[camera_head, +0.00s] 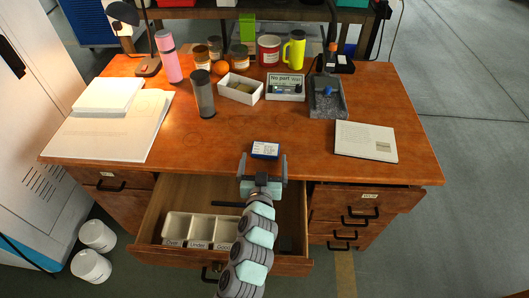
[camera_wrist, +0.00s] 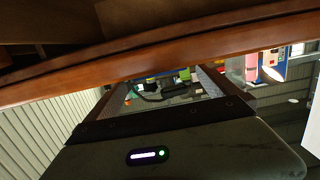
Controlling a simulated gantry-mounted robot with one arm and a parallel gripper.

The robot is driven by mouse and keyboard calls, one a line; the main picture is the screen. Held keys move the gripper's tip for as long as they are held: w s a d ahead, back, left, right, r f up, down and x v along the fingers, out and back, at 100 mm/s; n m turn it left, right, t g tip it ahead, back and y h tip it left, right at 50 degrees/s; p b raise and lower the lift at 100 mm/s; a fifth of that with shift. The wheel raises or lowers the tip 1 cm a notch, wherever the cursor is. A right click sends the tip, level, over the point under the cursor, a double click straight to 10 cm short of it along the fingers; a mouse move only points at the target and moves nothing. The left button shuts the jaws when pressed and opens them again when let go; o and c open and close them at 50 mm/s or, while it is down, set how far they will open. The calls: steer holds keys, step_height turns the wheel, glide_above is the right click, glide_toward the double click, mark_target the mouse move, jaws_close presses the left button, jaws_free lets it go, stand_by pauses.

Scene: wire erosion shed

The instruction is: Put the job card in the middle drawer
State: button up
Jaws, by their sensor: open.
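A small white card with blue edges and dark print (camera_head: 265,150), which looks like the job card, is at the front edge of the desktop. My gripper (camera_head: 263,164) is open, with its two fingers spread to either side just in front of the card. I cannot tell whether the card touches a finger. The middle drawer (camera_head: 147,222) is pulled out below, and my arm crosses above it, hiding part of its inside. In the wrist view, a wooden edge crosses the picture and the card is not clearly visible.
The drawer holds a white divided tray (camera_head: 202,215) and a dark bar-like item (camera_head: 228,204). A flat envelope-like folder (camera_head: 365,142) lies right on the desk (camera_head: 220,150). Papers (camera_head: 105,125) lie left. A dark cylinder (camera_head: 203,94), white box (camera_head: 240,88) and several jars stand behind.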

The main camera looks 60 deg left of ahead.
steer(key=f+p+v, duration=0.1)
steer(key=v, duration=0.5)
steer(key=shift+s+d+r, duration=0.25)
steer(key=shift+d+r, duration=0.05)
steer(key=shift+d, duration=0.05)
steer(key=shift+s+d+r, duration=0.1)
steer(key=shift+d, duration=0.15)
steer(key=shift+c, duration=0.3)
steer(key=shift+s+d, duration=0.1)
steer(key=c, duration=0.3)
steer(key=shift+c, duration=0.4)
